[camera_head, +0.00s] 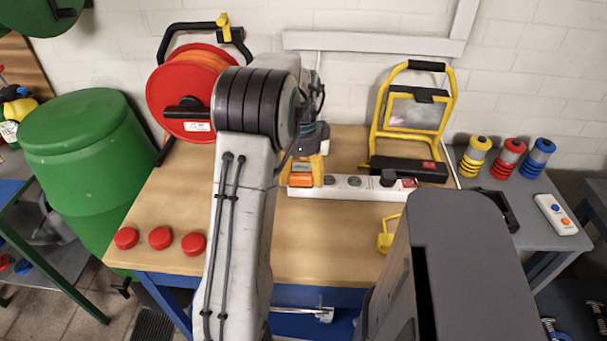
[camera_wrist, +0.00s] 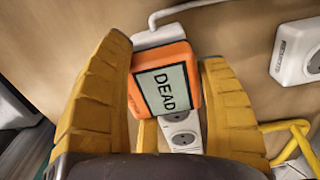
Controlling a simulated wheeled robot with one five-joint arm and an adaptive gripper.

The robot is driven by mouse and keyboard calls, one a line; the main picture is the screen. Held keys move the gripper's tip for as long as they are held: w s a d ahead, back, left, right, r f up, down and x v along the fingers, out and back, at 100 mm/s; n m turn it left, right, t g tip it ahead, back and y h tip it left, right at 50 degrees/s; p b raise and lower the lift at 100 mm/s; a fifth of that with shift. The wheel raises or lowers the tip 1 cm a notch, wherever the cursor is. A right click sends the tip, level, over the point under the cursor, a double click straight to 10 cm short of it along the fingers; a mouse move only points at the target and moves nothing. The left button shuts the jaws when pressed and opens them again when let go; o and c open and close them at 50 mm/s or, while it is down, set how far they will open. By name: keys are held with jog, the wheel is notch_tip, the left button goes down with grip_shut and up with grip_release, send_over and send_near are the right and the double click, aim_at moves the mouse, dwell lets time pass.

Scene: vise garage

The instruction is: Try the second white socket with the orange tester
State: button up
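The orange tester (camera_wrist: 165,83) is between the two yellow fingers of my gripper (camera_wrist: 168,90) in the wrist view, and both fingers appear to touch its sides. Its display reads "DEAD". The tester also shows in the head view (camera_head: 300,180), at the left part of the white socket strip (camera_head: 340,192). It sits over the strip, but its underside and any socket beneath it are hidden. Bare round sockets show beside it in the head view and below it in the wrist view (camera_wrist: 184,139).
A black plug (camera_head: 388,178) and a red switch (camera_head: 408,183) are on the strip's right part. A yellow work lamp (camera_head: 415,120) and a red cable reel (camera_head: 185,95) stand behind. Red caps (camera_head: 160,238) lie front left. The front middle of the bench is clear.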

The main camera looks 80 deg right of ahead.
aim_at(302, 169)
jog(key=c, duration=0.8)
jog(key=o, duration=1.1)
jog(key=shift+c, duration=0.2)
notch_tip(302, 169, up, 12)
